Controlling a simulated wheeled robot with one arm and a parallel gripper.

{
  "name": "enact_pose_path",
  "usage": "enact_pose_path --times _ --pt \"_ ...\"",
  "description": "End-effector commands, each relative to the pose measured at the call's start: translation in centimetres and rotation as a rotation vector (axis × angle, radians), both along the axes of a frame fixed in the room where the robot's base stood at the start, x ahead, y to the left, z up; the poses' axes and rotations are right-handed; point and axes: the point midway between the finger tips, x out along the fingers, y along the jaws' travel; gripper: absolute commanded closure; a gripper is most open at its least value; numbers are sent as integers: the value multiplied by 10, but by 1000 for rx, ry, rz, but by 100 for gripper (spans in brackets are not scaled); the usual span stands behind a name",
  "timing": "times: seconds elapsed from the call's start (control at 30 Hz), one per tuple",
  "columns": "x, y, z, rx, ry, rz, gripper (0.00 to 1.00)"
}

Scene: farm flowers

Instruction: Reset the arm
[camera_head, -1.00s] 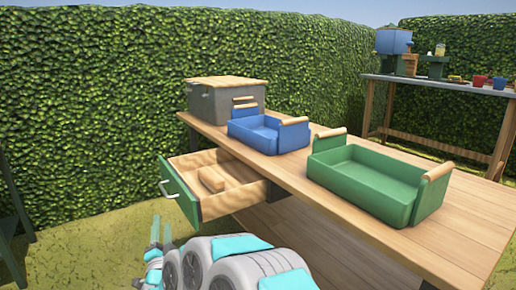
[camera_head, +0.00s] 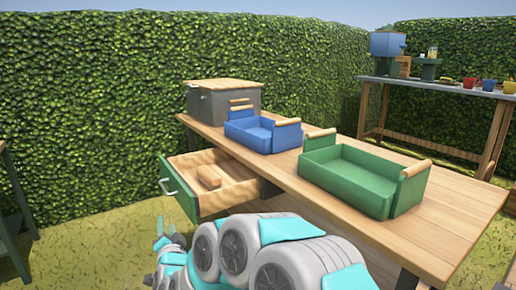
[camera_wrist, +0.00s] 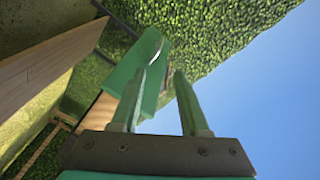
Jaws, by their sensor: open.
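My gripper (camera_head: 161,233) is at the lower left of the head view, low and just in front of the open drawer, at the end of my grey and cyan arm. In the wrist view my gripper (camera_wrist: 160,80) shows two green fingers, apart, with nothing between them. The green drawer front (camera_wrist: 146,68) with its metal handle shows beyond the fingers; I see no grip on it. In the head view the drawer (camera_head: 182,192) is pulled out under the table and holds a small wooden block (camera_head: 208,177).
The wooden table (camera_head: 445,222) carries a grey lidded box (camera_head: 215,105), a blue tray (camera_head: 250,139) and a green tray (camera_head: 345,181). A second table (camera_head: 440,87) with colored pots stands at the back right. A hedge (camera_head: 90,110) closes the back. Grass lies left of the drawer.

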Motion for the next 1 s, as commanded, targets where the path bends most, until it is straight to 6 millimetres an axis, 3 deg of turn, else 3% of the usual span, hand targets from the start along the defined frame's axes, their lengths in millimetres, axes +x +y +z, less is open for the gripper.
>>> enact_pose_path --times 0.23,0.47,0.77,1.0 --pt "-14 -38 23 -172 157 114 55" --pt "-60 -101 26 -403 345 239 55" --pt "-156 -215 25 -696 631 363 55" --pt "-266 -317 30 -877 925 433 55"
